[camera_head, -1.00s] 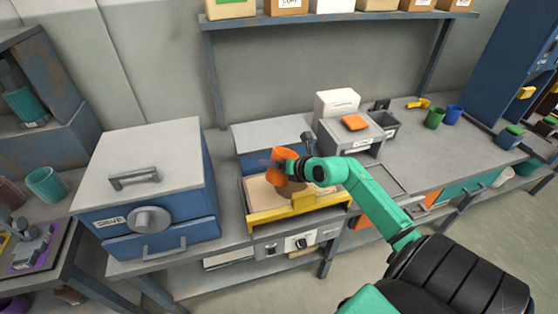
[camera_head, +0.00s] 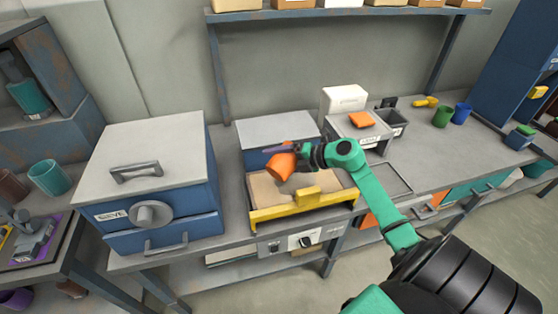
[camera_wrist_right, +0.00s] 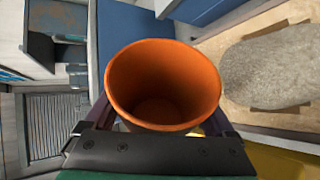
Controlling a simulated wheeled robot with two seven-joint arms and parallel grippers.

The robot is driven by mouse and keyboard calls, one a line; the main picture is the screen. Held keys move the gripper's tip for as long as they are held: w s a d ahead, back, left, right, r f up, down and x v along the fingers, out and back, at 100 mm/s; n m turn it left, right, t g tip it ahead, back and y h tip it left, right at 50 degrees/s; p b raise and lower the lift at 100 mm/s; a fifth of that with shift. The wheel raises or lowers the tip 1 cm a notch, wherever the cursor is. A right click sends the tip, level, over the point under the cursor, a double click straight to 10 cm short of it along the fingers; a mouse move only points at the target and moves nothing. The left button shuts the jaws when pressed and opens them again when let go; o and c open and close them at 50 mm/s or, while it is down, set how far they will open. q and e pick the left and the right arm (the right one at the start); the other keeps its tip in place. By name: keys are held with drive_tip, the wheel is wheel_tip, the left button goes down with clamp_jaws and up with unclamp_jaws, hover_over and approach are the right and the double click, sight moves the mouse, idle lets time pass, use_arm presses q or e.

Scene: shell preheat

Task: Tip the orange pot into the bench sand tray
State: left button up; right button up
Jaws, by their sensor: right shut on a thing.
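The orange pot (camera_head: 281,166) is tipped well over above the sand tray, its mouth tilted down toward the front. My right gripper (camera_head: 294,150) is shut on it. The right wrist view looks into the pot (camera_wrist_right: 163,85), and its inside looks bare. The bench sand tray (camera_head: 262,214) has a yellow front wall and pale sand. In the right wrist view a grey, grainy mound (camera_wrist_right: 272,68) lies on the sand beside the pot. In the head view a darker patch shows under the pot, partly hidden by it. My left gripper is not in view.
A blue box with a grey lid (camera_head: 272,130) stands behind the tray. A large blue box unit with a round knob (camera_head: 150,214) stands left of it. A grey unit with an orange item (camera_head: 361,119) and a white box (camera_head: 343,98) stand at right.

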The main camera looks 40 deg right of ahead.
drive_tip(key=r+p, duration=0.1)
drive_tip(key=p, duration=0.3)
drive_tip(key=shift+d+f, duration=0.1)
drive_tip(key=shift+f, duration=0.2)
drive_tip(key=shift+s+n+h+p, duration=0.1)
drive_tip(key=shift+n+h+p, duration=0.35)
drive_tip(key=shift+n+h, duration=0.5)
drive_tip(key=h, duration=0.1)
drive_tip(key=n+h, duration=0.2)
drive_tip(key=shift+d+f+n+t, duration=0.2)
drive_tip(key=shift+f+n+t, duration=0.05)
drive_tip(key=shift+t, duration=0.15)
drive_tip(key=n+h+p, duration=0.1)
drive_tip(key=d+r+n+h+p, duration=0.1)
drive_tip(key=p, duration=0.1)
drive_tip(key=shift+w+r+t, duration=0.2)
drive_tip(key=shift+w+t, duration=0.05)
drive_tip(key=shift+t, duration=0.15)
drive_tip(key=shift+d+n+t+h+p, duration=0.3)
drive_tip(key=shift+d+n+h, duration=0.05)
drive_tip(key=shift+n, duration=0.05)
drive_tip(key=shift+w+d+f+n+h, duration=0.15)
drive_tip(key=shift+d+n+h, duration=0.1)
drive_tip(key=shift+n+h, duration=0.2)
